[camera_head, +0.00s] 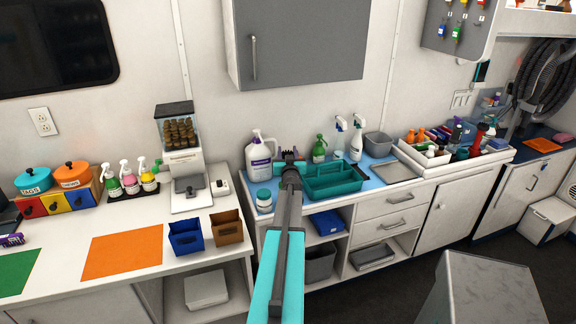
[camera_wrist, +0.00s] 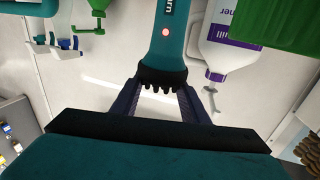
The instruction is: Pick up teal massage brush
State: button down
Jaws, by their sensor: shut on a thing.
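The teal massage brush (camera_wrist: 166,40) shows in the wrist view, with a teal body, white lettering, a small red light and a dark toothed head. The head sits between the two dark fingers of my gripper (camera_wrist: 160,95), which is shut on it. In the head view my gripper (camera_head: 290,158) is above the counter, by the left end of the teal caddy.
The teal caddy (camera_head: 345,186) stands on a blue mat. A white jug (camera_head: 260,158) and white jar (camera_head: 264,200) stand left of my gripper, with a green spray bottle (camera_head: 319,149) behind. A white tray (camera_head: 410,158) of bottles is farther right. A grey cabinet (camera_head: 300,40) hangs above.

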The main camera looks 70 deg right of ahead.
jog(key=shift+f, duration=0.15)
jog(key=shift+r, duration=1.85)
jog(key=s+a+r, duration=0.1)
jog(key=s+a, duration=0.9)
jog(key=a, duration=0.2)
jog(key=shift+a+r, duration=0.15)
jog(key=shift+s, duration=0.1)
